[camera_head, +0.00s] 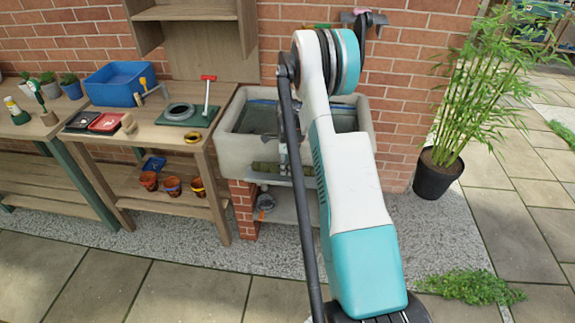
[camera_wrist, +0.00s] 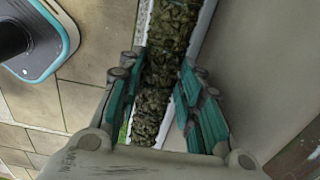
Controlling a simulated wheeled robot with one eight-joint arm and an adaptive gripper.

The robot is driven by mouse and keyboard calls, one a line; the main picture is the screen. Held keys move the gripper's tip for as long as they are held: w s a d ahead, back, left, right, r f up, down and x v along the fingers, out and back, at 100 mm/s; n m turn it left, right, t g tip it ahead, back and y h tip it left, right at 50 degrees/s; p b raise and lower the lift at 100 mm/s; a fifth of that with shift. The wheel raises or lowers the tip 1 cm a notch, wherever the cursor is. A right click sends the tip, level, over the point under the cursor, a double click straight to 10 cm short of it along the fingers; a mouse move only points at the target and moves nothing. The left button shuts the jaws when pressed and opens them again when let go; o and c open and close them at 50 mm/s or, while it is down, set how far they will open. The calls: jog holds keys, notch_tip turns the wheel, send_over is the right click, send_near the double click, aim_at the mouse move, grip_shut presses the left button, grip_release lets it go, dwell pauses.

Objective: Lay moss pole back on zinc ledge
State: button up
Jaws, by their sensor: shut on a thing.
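The moss pole (camera_head: 265,168) is a brownish-green, rough cylinder lying level in front of the stone sink. In the wrist view the moss pole (camera_wrist: 167,45) runs from top to bottom between my fingers. My gripper (camera_wrist: 164,78) is shut on it, with teal finger pads on both sides. The zinc ledge (camera_head: 272,179) is a narrow pale strip just under the pole in the head view. In the wrist view the ledge's pale edge (camera_wrist: 204,28) shows alongside the pole. I cannot tell whether the pole touches the ledge. My arm hides part of the pole and sink.
The stone sink (camera_head: 232,146) stands right behind the pole, on brick supports. A wooden potting bench (camera_head: 150,134) at left holds a blue tub (camera_head: 117,84) and tools. A potted bamboo (camera_head: 437,172) stands at right.

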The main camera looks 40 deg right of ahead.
jog(key=shift+w+d+f+b, duration=0.15)
jog(key=shift+f+b, duration=0.35)
jog(key=shift+f, duration=0.3)
jog(key=shift+w+d+f+b, duration=0.1)
jog(key=shift+f+b, duration=0.35)
jog(key=shift+f, duration=0.35)
jog(key=shift+f, duration=0.25)
jog(key=o, duration=0.9)
jog(key=shift+o, duration=0.2)
jog(key=shift+r, duration=0.1)
notch_tip(320, 180, up, 12)
jog(key=shift+f, duration=0.15)
